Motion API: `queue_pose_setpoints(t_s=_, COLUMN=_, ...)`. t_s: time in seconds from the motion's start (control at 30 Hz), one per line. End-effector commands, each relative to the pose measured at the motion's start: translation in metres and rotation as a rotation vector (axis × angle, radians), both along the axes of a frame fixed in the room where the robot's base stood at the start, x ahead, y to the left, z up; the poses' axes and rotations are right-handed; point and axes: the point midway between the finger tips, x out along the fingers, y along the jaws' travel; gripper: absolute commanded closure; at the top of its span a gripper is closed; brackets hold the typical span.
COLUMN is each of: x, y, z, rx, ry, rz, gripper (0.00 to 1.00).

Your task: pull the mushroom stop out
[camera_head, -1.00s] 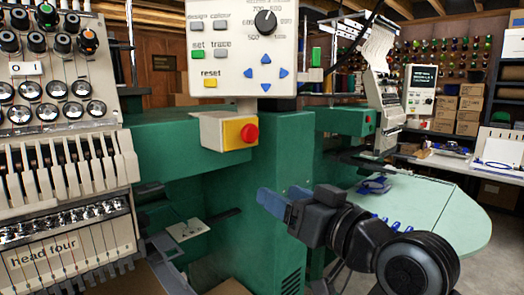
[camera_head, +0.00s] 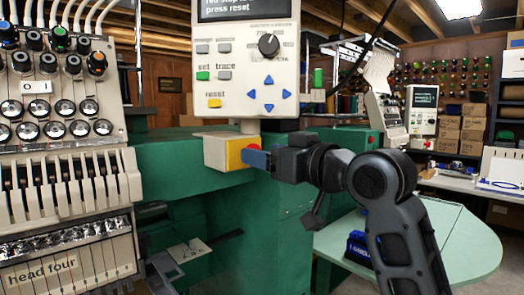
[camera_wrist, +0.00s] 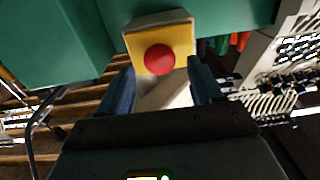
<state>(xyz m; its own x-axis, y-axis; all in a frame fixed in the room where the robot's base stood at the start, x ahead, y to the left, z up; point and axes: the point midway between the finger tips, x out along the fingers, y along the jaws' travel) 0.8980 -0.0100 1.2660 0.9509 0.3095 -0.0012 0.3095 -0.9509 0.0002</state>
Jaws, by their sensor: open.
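The mushroom stop is a red round button (camera_wrist: 159,59) on a yellow face of a small cream box (camera_head: 217,152), fixed to the green machine under the control panel. In the head view the button is mostly hidden behind my gripper (camera_head: 256,158). My gripper also shows in the wrist view (camera_wrist: 160,88), with its two blue fingers apart and empty. The red button lies ahead, between the lines of the two fingers and a little beyond their tips. I see no finger touching it.
The control panel (camera_head: 246,75) with a dial and blue arrow keys hangs just above the box. The embroidery head (camera_head: 68,180) labelled "head four" stands at the left. A pale green table (camera_head: 440,235) lies at the lower right.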

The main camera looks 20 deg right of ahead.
Motion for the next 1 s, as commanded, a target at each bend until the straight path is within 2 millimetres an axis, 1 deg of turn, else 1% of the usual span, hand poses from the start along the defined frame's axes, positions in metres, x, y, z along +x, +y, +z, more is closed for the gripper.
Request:
queue_pose_setpoints(t_s=0.1, x=0.011, y=0.004, z=0.001, rx=0.0, ry=0.0, rz=0.001, gripper=0.35)
queue_pose_setpoints(t_s=0.2, x=0.015, y=0.005, z=0.001, rx=0.0, ry=-0.001, rz=0.0, gripper=0.35)
queue_pose_setpoints(t_s=0.47, x=0.017, y=0.005, z=0.0, rx=0.0, ry=-0.001, rz=0.0, gripper=0.35)
queue_pose_setpoints(t_s=1.0, x=0.016, y=0.005, z=0.0, rx=0.0, ry=-0.001, rz=0.0, gripper=0.86)
